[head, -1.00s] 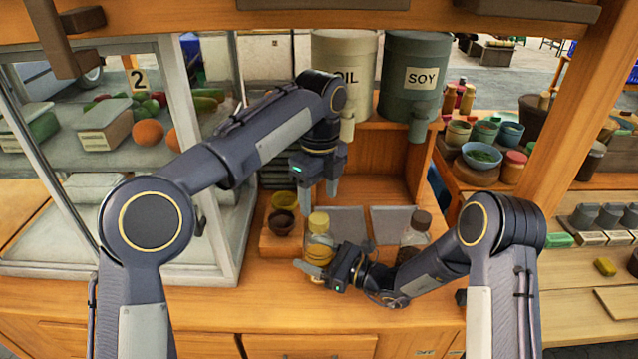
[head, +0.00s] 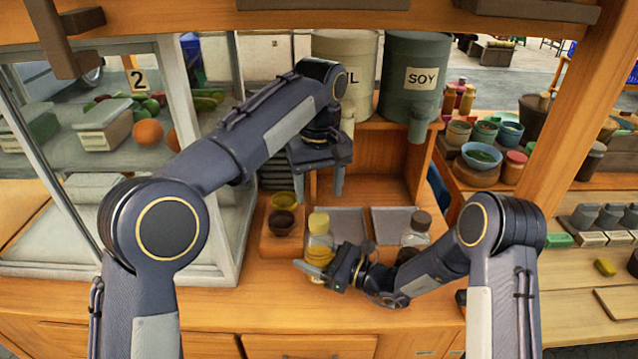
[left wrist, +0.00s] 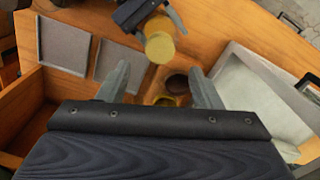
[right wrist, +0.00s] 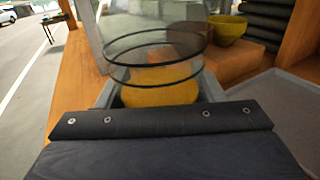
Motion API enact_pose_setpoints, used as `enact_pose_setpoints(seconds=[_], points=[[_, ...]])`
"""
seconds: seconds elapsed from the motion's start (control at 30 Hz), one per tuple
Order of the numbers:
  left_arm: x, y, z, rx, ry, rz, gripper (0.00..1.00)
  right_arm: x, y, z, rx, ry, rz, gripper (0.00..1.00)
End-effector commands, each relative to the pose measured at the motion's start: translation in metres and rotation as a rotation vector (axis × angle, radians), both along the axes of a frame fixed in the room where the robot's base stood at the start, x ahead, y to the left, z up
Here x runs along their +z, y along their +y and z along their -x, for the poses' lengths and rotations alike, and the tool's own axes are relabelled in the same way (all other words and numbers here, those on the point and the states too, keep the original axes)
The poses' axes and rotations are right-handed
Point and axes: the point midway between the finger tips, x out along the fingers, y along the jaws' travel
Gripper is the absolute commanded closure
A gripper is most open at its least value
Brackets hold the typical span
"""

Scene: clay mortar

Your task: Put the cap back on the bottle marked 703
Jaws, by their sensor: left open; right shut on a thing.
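A clear bottle with yellow contents (head: 319,242) stands at the counter's front, with a yellow cap (head: 318,219) on its top. The cap also shows from above in the left wrist view (left wrist: 160,47). I cannot tell how tightly it sits, and no 703 mark is readable. My right gripper (head: 321,272) is shut around the bottle's lower part; the bottle fills the right wrist view (right wrist: 155,75). My left gripper (head: 323,188) is open and empty above the cap, its fingers apart in the left wrist view (left wrist: 160,75).
A second bottle with a dark cap (head: 420,220) stands to the right, behind my right forearm. Two small bowls, yellow (head: 284,199) and dark (head: 281,222), sit left of the bottle. A glass case stands left.

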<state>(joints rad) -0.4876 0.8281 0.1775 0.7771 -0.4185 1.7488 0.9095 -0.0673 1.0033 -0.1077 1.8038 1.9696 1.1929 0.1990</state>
Motion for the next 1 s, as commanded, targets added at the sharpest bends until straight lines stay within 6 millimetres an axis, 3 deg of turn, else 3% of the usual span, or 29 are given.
enact_pose_setpoints(seconds=[0.1, 0.3, 0.77, 1.0], points=[[0.003, 0.000, 0.000, 0.224, -0.004, 0.000, 0.41, 0.000, 0.000, 0.000, 0.000, 0.000, -0.001, 1.00], [0.005, 0.000, 0.000, 0.433, -0.005, 0.001, 0.41, 0.000, 0.000, 0.000, 0.000, 0.000, -0.001, 1.00], [0.002, 0.000, 0.000, 0.468, -0.004, 0.000, 0.41, 0.000, 0.000, 0.000, 0.000, 0.000, -0.001, 1.00], [-0.028, 0.001, 0.001, 0.466, -0.002, -0.002, 0.41, 0.000, 0.000, 0.000, 0.000, 0.000, -0.001, 1.00]])
